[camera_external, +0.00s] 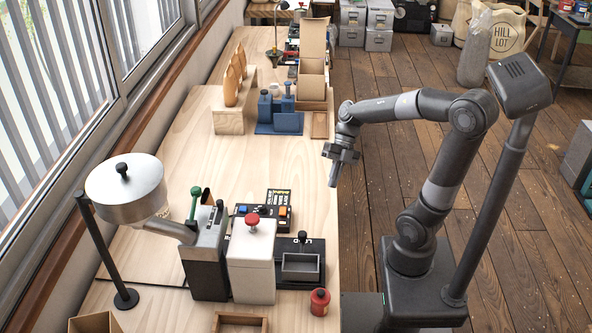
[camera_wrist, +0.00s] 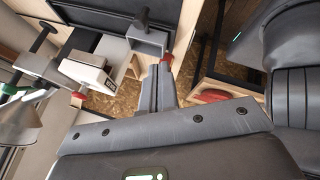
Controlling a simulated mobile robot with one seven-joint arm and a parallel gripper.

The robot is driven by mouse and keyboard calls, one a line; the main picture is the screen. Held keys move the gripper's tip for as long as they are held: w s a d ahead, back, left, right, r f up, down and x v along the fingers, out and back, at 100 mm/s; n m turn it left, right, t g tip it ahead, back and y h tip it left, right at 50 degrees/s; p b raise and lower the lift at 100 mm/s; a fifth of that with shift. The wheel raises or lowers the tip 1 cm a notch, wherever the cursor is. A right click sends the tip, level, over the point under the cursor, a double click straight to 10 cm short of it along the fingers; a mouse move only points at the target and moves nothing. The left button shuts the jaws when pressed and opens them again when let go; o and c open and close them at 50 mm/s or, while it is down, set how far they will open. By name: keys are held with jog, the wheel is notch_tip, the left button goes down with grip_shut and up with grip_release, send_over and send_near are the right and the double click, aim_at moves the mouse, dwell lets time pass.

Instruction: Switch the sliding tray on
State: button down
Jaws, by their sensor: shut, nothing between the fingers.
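What looks like the sliding tray is a small grey open tray (camera_external: 301,267) on a black base with a black knob (camera_external: 303,237), near the bench's right edge. In the wrist view the grey tray (camera_wrist: 150,42) shows just beyond my fingertips. My gripper (camera_external: 335,184) points down beside the bench edge, behind the tray in the external view and apart from it. In the wrist view its fingers (camera_wrist: 160,68) are together and empty. A dark panel with coloured buttons (camera_external: 262,214) lies behind the white machine. I cannot tell the tray's on or off state.
A white machine with a red knob (camera_external: 251,262) and a grinder with a metal hopper (camera_external: 125,190) stand left of the tray. A red canister (camera_external: 319,301) and a wooden tray (camera_external: 239,322) are in front. The bench middle (camera_external: 230,160) is clear.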

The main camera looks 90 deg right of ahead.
notch_tip(320, 180, down, 5)
jog(key=shift+f, duration=0.1)
dwell(0.3)
jog(key=x, duration=0.7)
jog(key=w+x, duration=0.1)
jog(key=x, duration=0.2)
jog(key=shift+w+a, duration=0.15)
jog(key=shift+a, duration=0.15)
jog(key=shift+w+a, duration=0.3)
jog(key=shift+w, duration=0.3)
jog(key=shift+w+a, duration=0.3)
jog(key=shift+w, duration=0.3)
